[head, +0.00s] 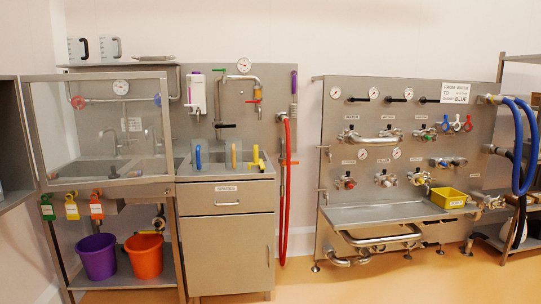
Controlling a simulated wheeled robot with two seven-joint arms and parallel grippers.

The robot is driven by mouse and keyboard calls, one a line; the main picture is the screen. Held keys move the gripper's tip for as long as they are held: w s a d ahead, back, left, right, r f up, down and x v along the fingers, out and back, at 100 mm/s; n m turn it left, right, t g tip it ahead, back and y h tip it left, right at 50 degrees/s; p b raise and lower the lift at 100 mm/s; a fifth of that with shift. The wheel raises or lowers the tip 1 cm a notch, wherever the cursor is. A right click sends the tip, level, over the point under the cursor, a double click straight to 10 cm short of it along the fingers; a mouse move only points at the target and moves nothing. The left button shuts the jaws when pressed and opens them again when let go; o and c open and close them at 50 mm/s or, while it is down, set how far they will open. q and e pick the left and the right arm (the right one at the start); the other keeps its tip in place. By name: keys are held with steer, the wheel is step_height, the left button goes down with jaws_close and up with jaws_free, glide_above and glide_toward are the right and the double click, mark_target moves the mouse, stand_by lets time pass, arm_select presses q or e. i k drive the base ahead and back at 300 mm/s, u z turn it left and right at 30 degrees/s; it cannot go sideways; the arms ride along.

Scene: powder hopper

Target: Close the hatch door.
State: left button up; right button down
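The hatch door appears to be the metal-framed clear panel (100,187) at the left of the head view. It stands upright in front of the sink area, which shows through it. Its left edge meets the grey metal box (12,150) cut off by the left picture edge, and it looks swung out, away from that box. Its right edge is near the wall dispenser. I cannot clearly see the hinge or any latch. Neither of my grippers shows.
A drawer cabinet (228,235) stands right of the panel. Purple (96,257) and orange (144,257) buckets sit on the low shelf below it. A steel valve panel (400,110) with a yellow bin (448,198) stands at the right. The floor in front is clear.

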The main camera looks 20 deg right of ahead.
mark_target(25, 80)
steer(key=z, duration=0.7)
steer(key=i, duration=1.7)
steer(key=u, duration=0.65)
steer(key=i, duration=1.25)
steer(key=u, duration=1.3)
steer(key=i, duration=0.15)
steer(key=u, duration=0.2)
